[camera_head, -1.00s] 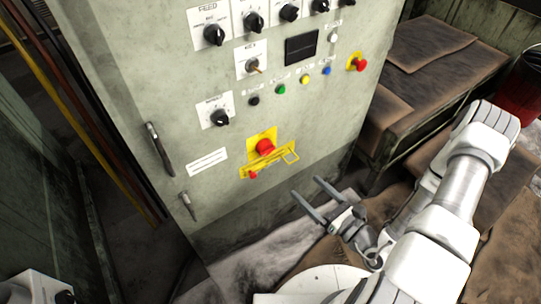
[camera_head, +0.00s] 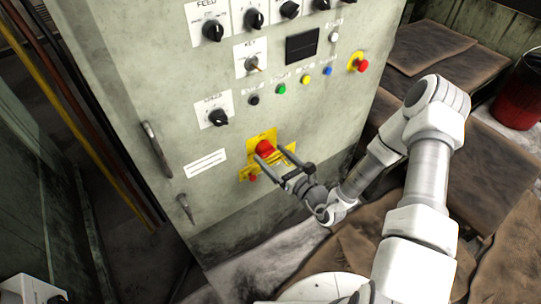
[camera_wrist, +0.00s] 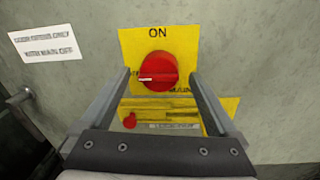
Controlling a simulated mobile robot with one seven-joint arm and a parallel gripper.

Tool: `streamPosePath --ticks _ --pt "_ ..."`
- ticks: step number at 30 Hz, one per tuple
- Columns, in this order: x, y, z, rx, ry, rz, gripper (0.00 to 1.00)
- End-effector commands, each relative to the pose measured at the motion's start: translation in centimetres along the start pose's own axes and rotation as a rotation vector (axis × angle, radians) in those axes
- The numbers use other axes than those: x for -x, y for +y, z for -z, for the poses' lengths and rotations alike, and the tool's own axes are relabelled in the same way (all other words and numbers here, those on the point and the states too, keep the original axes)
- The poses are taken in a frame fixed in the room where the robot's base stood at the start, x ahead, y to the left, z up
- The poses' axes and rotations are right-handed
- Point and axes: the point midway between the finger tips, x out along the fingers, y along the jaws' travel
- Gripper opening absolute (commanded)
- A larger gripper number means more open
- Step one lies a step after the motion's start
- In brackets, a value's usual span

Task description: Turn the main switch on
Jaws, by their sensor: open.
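The main switch is a red rotary knob (camera_head: 264,148) on a yellow plate low on the front of the grey-green cabinet. In the wrist view the knob (camera_wrist: 158,71) sits under the printed word ON, and its white mark lies horizontal, pointing left. My gripper (camera_head: 270,155) is open in front of the plate. In the wrist view its two fingers (camera_wrist: 160,75) appear on either side of the knob, with gaps; whether they reach its depth I cannot tell. A small red part (camera_wrist: 130,121) shows below the knob on the yellow hardware.
The cabinet (camera_head: 150,75) carries several black selector knobs, coloured buttons and a red emergency button (camera_head: 362,65) above the switch. A door handle (camera_head: 157,150) stands out at the left. Brown-covered benches (camera_head: 430,45) and a red bucket (camera_head: 517,95) are at the right.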

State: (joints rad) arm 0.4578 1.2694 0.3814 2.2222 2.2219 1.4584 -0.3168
Motion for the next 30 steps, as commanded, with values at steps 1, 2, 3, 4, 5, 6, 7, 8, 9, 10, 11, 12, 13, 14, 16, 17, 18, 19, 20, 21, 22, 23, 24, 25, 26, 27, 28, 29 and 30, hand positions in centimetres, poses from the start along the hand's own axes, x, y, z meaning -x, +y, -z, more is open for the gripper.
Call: streamPosePath --ticks 1,2,3,4,5,6,7,8,9,10,11,12,13,14,16,17,18,19,20,21,22,23,24,25,26,27,28,29,30 --pt "-0.46 0.03 0.05 0.000 -0.001 -0.002 0.95" --pt "-0.67 0.02 0.04 0.000 -0.001 -0.001 0.95" --pt "-0.89 0.00 0.03 0.000 0.000 -0.001 0.95" --pt "-1.02 0.00 0.02 -0.001 0.000 0.000 0.95" --pt "-1.11 0.00 0.01 -0.001 0.000 0.000 0.95" --pt "-1.18 0.00 0.00 -0.001 0.000 0.000 0.95" --pt "-1.21 0.00 -0.01 -0.001 0.000 0.000 0.95" --pt "-1.23 0.01 -0.02 -0.001 0.000 0.000 0.95" --pt "-1.23 0.01 -0.02 -0.001 0.000 0.000 0.95" --pt "-1.22 0.01 -0.02 -0.001 0.000 0.000 0.95" --pt "-1.21 0.01 -0.02 -0.001 0.000 0.000 0.95" --pt "-1.21 0.01 -0.02 -0.001 0.000 0.000 0.95" --pt "-1.20 0.01 -0.02 -0.001 0.000 0.000 0.95" --pt "-1.20 0.01 -0.02 -0.001 0.000 0.000 0.89" --pt "-1.19 0.01 -0.02 -0.001 0.000 0.000 0.77" --pt "-1.18 0.01 -0.02 -0.001 0.000 0.000 0.71" --pt "-1.18 0.01 -0.02 -0.001 0.000 0.000 0.64" --pt "-1.18 0.01 -0.02 -0.001 0.000 0.000 0.59" --pt "-1.17 0.01 -0.01 -0.001 0.000 0.000 0.53" --pt "-1.17 0.00 -0.01 -0.001 0.000 0.000 0.46" --pt "-1.17 -0.01 -0.01 -0.001 0.000 0.001 0.41" --pt "-1.17 -0.02 -0.01 -0.001 0.000 0.001 0.35" --pt "-1.16 -0.03 -0.01 0.000 0.000 0.001 0.28" --pt "-1.16 -0.03 -0.01 0.000 0.000 0.001 0.23" --pt "-1.16 -0.04 -0.01 0.000 0.000 0.001 0.17" --pt "-1.16 -0.05 -0.01 0.000 0.000 0.001 0.12" --pt "-1.16 -0.05 -0.01 0.000 0.000 0.001 0.12" --pt "-1.15 -0.06 -0.01 -0.001 0.000 0.002 0.12" --pt "-1.15 -0.07 -0.02 -0.002 0.000 0.002 0.12"
